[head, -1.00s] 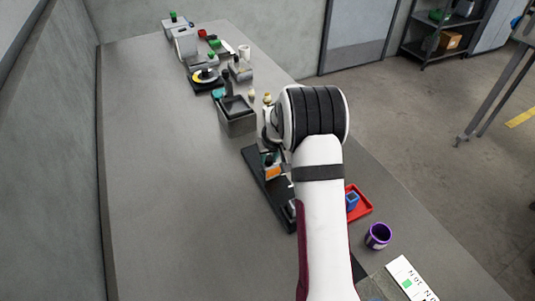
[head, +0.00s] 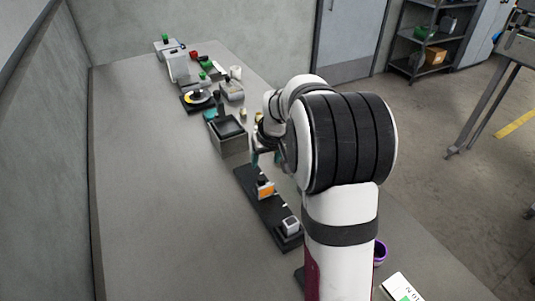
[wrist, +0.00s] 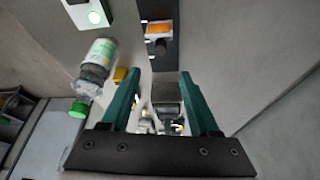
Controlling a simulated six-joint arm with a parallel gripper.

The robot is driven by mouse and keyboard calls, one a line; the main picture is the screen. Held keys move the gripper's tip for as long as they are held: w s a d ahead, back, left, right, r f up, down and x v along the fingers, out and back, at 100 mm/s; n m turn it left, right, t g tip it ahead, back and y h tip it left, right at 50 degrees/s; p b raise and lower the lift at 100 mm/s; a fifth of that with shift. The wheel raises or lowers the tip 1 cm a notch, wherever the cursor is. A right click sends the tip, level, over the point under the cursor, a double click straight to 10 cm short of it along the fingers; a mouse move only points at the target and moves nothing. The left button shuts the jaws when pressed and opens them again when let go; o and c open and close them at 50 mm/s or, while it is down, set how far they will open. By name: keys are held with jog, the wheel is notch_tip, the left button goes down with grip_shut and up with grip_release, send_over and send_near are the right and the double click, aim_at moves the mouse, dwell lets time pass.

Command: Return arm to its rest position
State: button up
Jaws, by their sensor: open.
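My gripper (wrist: 160,76) shows in the wrist view with its two green fingers apart and nothing between the tips. In the head view my arm is folded over the right side of the bench, and the gripper is mostly hidden behind it. A black base strip (head: 250,185) lies on the bench just left of the arm. It carries an orange-faced block (head: 265,189) and a small grey-white block (head: 290,226) near its front end. The orange-faced block also shows at the top of the wrist view (wrist: 159,30).
A dark grey open bin (head: 232,145) stands beyond the strip. Several devices, including a yellow-and-black disc (head: 198,97), stand at the far end. A purple cup (head: 380,252) is partly hidden by my arm. A labelled clear jar (wrist: 98,60) shows in the wrist view. The bench's left is clear.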

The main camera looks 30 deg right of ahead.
jog(key=v, duration=0.3)
jog(key=shift+s+r, duration=0.1)
jog(key=shift+r, duration=0.05)
jog(key=s+a+r+m+g+y, duration=0.1)
jog(key=s+a+r+g, duration=0.15)
jog(key=s+a, duration=0.9)
jog(key=s+a+f+m+g, duration=0.1)
jog(key=s+a, duration=0.3)
jog(key=s, duration=0.6)
jog(key=s+a+f+m+g+y, duration=0.1)
jog(key=s+a, duration=0.3)
jog(key=s, duration=0.6)
jog(key=shift+y, duration=0.3)
